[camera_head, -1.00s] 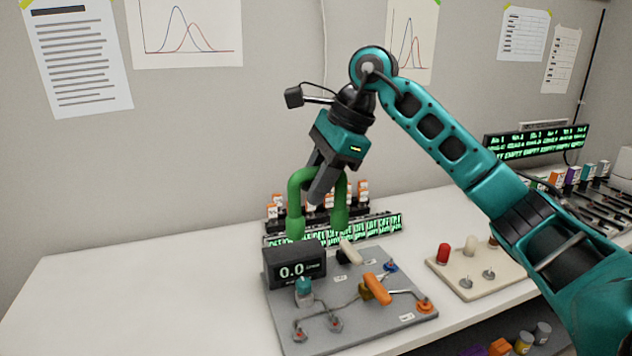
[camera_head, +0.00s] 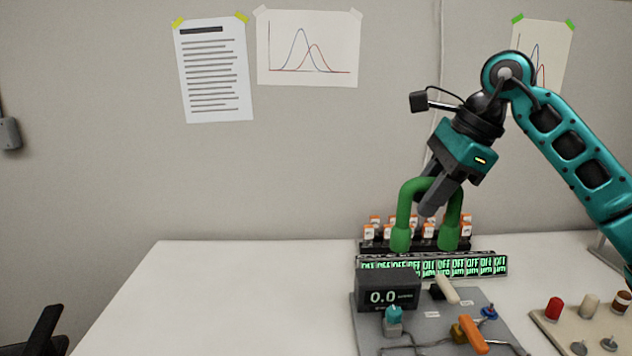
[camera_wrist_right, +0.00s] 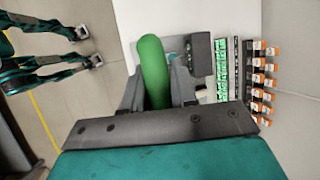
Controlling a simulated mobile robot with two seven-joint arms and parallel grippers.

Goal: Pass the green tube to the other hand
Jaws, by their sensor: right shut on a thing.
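The green tube (camera_head: 404,212) is an upside-down U with thicker ends. My right gripper (camera_head: 432,200) is shut on its upper bend and holds it up in front of the wall, with both ends pointing down. In the head view the tube's ends overlap the row of small orange-and-white vials behind. In the right wrist view the tube (camera_wrist_right: 154,70) sticks out between the dark fingers (camera_wrist_right: 158,95). I cannot make out my left gripper in the head view.
A grey panel (camera_head: 435,340) with a "0.0" display (camera_head: 390,297), valves and an orange handle stands below. A vial rack (camera_head: 385,246) and a green-lit "OFF" strip (camera_head: 432,266) are behind. The white table (camera_head: 230,290) is bare at left. A dark object (camera_head: 40,332) shows at lower left.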

